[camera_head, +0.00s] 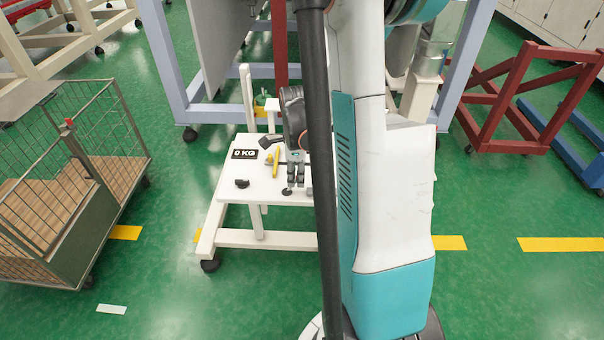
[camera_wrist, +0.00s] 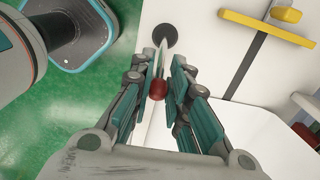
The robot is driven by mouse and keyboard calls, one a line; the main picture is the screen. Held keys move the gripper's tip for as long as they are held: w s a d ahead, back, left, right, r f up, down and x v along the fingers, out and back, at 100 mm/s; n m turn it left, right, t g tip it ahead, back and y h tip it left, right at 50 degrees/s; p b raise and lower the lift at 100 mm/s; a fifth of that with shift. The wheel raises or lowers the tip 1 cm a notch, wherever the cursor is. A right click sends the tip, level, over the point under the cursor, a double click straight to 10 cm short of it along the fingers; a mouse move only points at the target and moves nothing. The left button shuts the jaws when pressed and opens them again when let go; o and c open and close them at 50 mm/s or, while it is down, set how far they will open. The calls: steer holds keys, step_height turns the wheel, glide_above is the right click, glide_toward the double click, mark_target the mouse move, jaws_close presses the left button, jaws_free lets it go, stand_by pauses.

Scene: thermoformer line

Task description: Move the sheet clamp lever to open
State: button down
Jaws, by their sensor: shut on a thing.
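The sheet clamp lever is a thin metal rod with a red knob (camera_wrist: 157,90), rising from a dark round base (camera_wrist: 164,37) on a white panel. My gripper (camera_wrist: 160,88) is shut on the lever's knob end, with one finger on each side of it. The knob's sides are partly hidden by the fingers. In the head view my gripper (camera_head: 295,180) points down over the white table (camera_head: 240,201), close to the dark round base (camera_head: 287,191). The red knob is hidden there.
A yellow T-shaped piece (camera_wrist: 268,28) lies on the panel to the right of the lever; it also shows in the head view (camera_head: 274,157). A "0 KG" sign (camera_head: 244,154) and a black knob (camera_head: 242,184) are nearby. A wire cart (camera_head: 60,220) stands left.

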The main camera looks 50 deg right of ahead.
stand_by(0.3)
steer(key=shift+w+a+r, duration=0.45)
steer(key=shift+w+a, duration=0.25)
steer(key=shift+w, duration=0.25)
steer(key=shift+w+a+r+p, duration=0.15)
steer(key=shift+w+a+p, duration=0.15)
steer(key=shift+w+a, duration=0.55)
steer(key=shift+w+a+f, duration=0.2)
steer(key=shift+w+a, duration=0.5)
steer(key=shift+w, duration=0.15)
